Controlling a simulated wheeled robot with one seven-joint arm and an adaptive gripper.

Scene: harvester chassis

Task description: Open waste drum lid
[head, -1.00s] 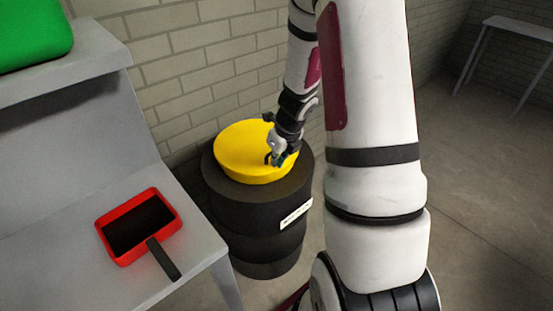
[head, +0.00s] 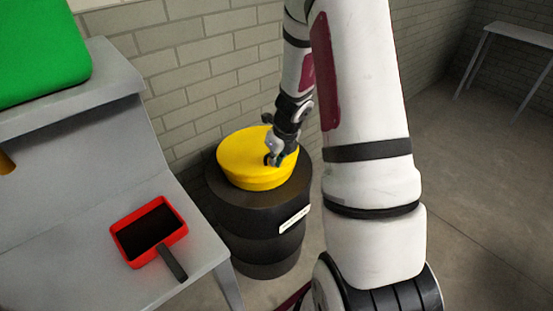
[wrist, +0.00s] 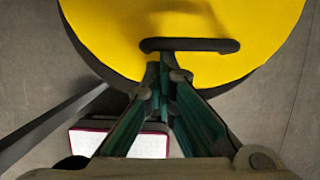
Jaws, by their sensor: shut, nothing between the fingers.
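The yellow lid (head: 240,155) sits on top of the black waste drum (head: 252,228), which stands against the brick wall. A black bar handle (wrist: 190,45) crosses the yellow lid (wrist: 255,20) in the wrist view. My gripper (head: 272,160) is over the front right part of the lid, at the handle. In the wrist view my gripper (wrist: 163,68) is shut with its fingertips together just below the handle, nothing between them. Whether the tips touch the handle is hard to tell. The gripper and arm hide part of the lid and handle in the head view.
A grey bench (head: 75,215) stands left of the drum, with a red dustpan-like tray (head: 128,250) with a dark handle on it. A green box (head: 40,50) is on its upper shelf. A grey table (head: 515,35) stands far right. Floor at the right is clear.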

